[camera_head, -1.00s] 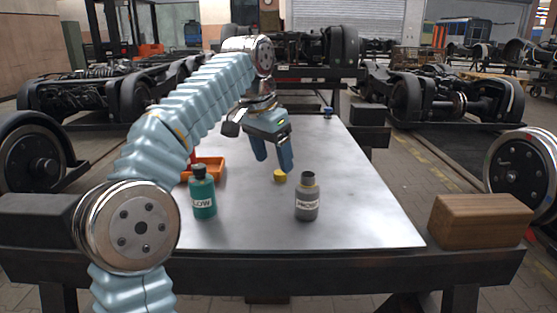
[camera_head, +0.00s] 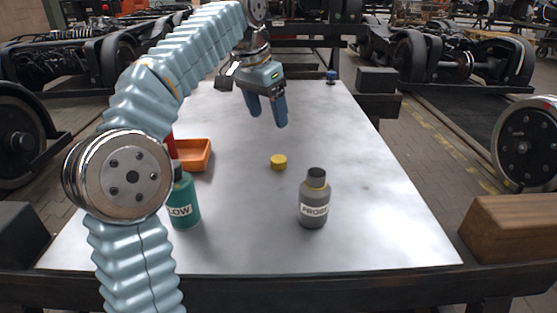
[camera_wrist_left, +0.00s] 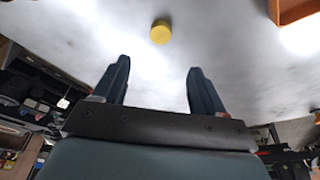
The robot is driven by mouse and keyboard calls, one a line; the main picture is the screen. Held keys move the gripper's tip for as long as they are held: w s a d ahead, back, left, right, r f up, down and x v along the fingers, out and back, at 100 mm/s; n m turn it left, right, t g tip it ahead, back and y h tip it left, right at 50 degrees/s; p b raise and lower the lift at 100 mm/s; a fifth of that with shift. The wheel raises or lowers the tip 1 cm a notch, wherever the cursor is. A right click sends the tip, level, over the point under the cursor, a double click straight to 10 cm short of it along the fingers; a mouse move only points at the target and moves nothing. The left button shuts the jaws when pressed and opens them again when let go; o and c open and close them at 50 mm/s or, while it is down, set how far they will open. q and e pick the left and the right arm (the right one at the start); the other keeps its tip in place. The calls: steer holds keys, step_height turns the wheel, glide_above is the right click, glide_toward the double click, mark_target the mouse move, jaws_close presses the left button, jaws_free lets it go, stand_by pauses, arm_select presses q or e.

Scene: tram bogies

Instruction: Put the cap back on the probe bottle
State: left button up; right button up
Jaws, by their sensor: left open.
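The grey probe bottle (camera_head: 313,202) stands upright on the metal table, its label facing me. Its neck shows a yellowish band with a dark top. A small yellow cap (camera_head: 279,161) lies on the table behind the bottle and a little to its left. The cap also shows in the left wrist view (camera_wrist_left: 160,32), beyond the fingertips and between them. My left gripper (camera_head: 267,119) is open and empty, above the table and behind the cap, fingers pointing down. Its two fingers (camera_wrist_left: 157,72) stand apart in the left wrist view. My right gripper is not in view.
A green bottle (camera_head: 183,203) stands at the front left, partly behind my left arm. An orange tray (camera_head: 194,155) lies behind it. A small blue item (camera_head: 331,77) is at the far edge. A wooden block (camera_head: 512,232) is at the right. The table's right half is mostly clear.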

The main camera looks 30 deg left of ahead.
arm_select(q)
steer(key=b, duration=0.1)
glide_above(278, 159)
steer(key=s, duration=0.1)
steer(key=f, duration=0.7)
steer(key=shift+s+a+f, duration=0.1)
steer(key=shift+s+f, duration=0.1)
steer(key=shift+f, duration=0.15)
steer(key=x, duration=0.5)
steer(key=shift+s+f+b, duration=0.15)
steer(key=shift+b, duration=0.2)
steer(key=c, duration=1.1)
